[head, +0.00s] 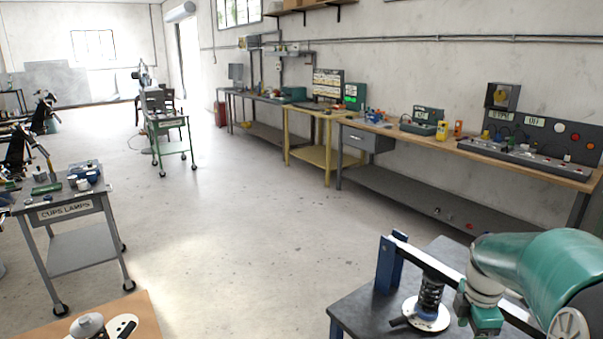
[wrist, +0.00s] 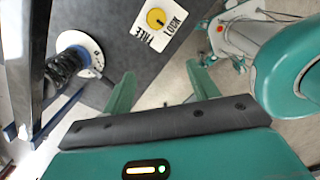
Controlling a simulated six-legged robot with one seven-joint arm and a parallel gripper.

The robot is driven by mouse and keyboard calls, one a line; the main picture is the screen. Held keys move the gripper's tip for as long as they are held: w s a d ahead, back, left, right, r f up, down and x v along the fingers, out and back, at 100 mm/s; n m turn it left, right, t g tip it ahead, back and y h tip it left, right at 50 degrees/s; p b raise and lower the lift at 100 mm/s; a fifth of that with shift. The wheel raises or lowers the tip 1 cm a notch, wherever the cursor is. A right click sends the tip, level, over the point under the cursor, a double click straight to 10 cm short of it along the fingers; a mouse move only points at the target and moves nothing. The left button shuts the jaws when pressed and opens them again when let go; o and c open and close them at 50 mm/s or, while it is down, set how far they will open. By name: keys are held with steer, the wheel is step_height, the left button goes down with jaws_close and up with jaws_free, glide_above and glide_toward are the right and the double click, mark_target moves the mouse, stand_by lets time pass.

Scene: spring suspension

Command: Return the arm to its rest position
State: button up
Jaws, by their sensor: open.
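My arm, green and white, reaches in from the right in the head view, and my gripper (head: 478,318) hangs at the right end of the dark table. In the wrist view my gripper (wrist: 160,82) is open, its two green fingers apart with nothing between them. A black coil spring (head: 430,293) on a white round base (head: 428,316) stands on the dark table (head: 362,300), left of my gripper. The spring (wrist: 66,68) and its base (wrist: 92,55) also show at the left of the wrist view.
A blue post (head: 389,263) and a pale bar (head: 425,262) stand over the spring close to my arm. A yellow knob (wrist: 156,18) on a FREE/LOCK plate sits on the table.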

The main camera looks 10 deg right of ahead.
steer(key=s+a+r+m+t+h, duration=0.1)
steer(key=a+r+m, duration=0.25)
steer(key=a, duration=0.35)
steer(key=s+a+r+m+t, duration=0.1)
steer(key=a+r+m, duration=0.25)
steer(key=a, duration=0.35)
steer(key=s+a+r+m+t+y, duration=0.1)
steer(key=s+a+r+m+t, duration=0.2)
steer(key=s+a+m, duration=0.5)
steer(key=a, duration=0.5)
steer(key=shift+s+y, duration=0.2)
steer(key=shift+y, duration=0.2)
steer(key=shift+a, duration=0.1)
steer(key=c, duration=0.5)
steer(key=shift+d, duration=0.25)
